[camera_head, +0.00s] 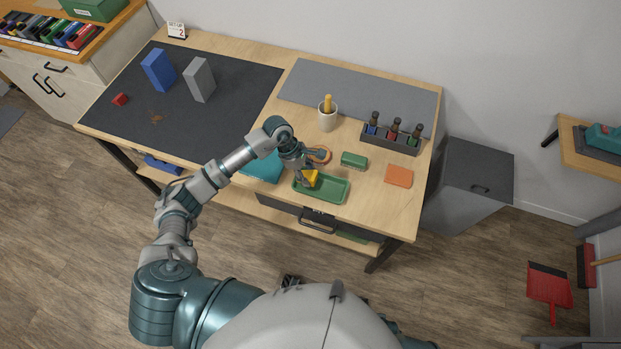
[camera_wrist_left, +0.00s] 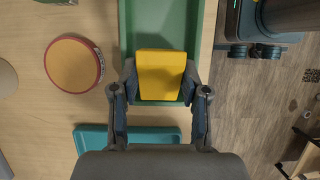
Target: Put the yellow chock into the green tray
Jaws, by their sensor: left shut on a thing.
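The yellow chock (camera_head: 311,178) is between the fingers of my left gripper (camera_head: 307,179), at the left end of the green tray (camera_head: 335,190). In the left wrist view the chock (camera_wrist_left: 161,75) sits between the two fingers of the gripper (camera_wrist_left: 160,95), with the green tray (camera_wrist_left: 160,22) beneath it. The gripper is shut on the chock. I cannot tell whether the chock touches the tray floor. My right gripper is not in view.
A round orange-topped tin (camera_wrist_left: 74,63) lies beside the tray. A teal item (camera_head: 262,167) is left of it, a green block (camera_head: 354,160) behind and an orange pad (camera_head: 398,176) to the right. A cup (camera_head: 327,117) and bottle rack (camera_head: 390,137) stand farther back.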

